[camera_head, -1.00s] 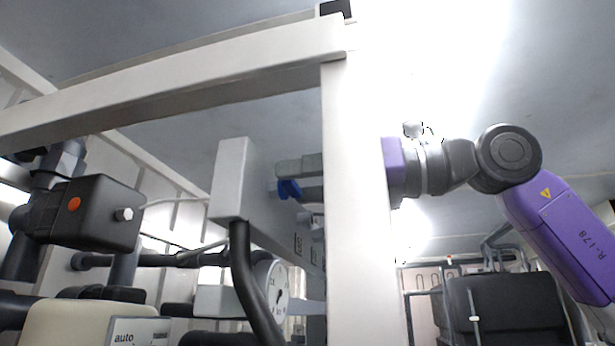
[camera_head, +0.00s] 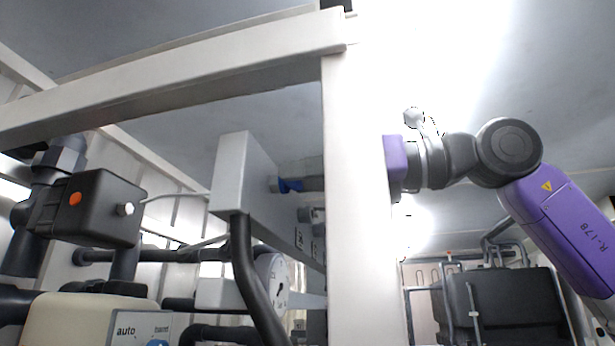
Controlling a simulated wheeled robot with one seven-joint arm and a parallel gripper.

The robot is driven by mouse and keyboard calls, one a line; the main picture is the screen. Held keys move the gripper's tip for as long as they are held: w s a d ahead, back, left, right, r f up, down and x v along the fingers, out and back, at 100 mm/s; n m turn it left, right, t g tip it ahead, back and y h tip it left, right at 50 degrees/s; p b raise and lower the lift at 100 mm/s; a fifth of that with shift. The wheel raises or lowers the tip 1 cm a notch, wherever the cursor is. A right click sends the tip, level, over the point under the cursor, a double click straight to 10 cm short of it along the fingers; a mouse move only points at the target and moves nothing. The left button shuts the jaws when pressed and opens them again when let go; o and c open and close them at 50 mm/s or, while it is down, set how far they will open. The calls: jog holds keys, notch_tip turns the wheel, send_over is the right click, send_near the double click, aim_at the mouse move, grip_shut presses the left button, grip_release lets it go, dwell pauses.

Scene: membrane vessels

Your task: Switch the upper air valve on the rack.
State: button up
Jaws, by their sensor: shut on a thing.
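The upper air valve has a small blue handle (camera_head: 290,185) on the right side of a pale grey box (camera_head: 231,175) on the rack. My gripper (camera_head: 296,184) reaches in from the right, behind the white upright post (camera_head: 361,200), which hides most of it. Its dark grey fingers are at the blue handle and shut on it. The handle is partly covered by the fingers, and its exact angle is hard to tell.
A white beam (camera_head: 180,82) crosses above. A round gauge (camera_head: 277,283) and a black hose (camera_head: 243,275) are below the box. A black actuator with an orange dot (camera_head: 92,210) is at left, above a panel marked auto (camera_head: 138,325).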

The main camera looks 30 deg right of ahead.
jog(key=shift+s+a+f+n, duration=0.1)
jog(key=shift+n, duration=3.5)
jog(key=shift+s+a+f+n, duration=0.1)
jog(key=shift+n, duration=3.5)
jog(key=o, duration=1.4)
jog(key=shift+c, duration=0.2)
jog(key=shift+d, duration=0.1)
jog(key=b+v, duration=0.2)
jog(key=v, duration=0.5)
jog(key=shift+s+d, duration=0.25)
jog(key=shift+s, duration=0.05)
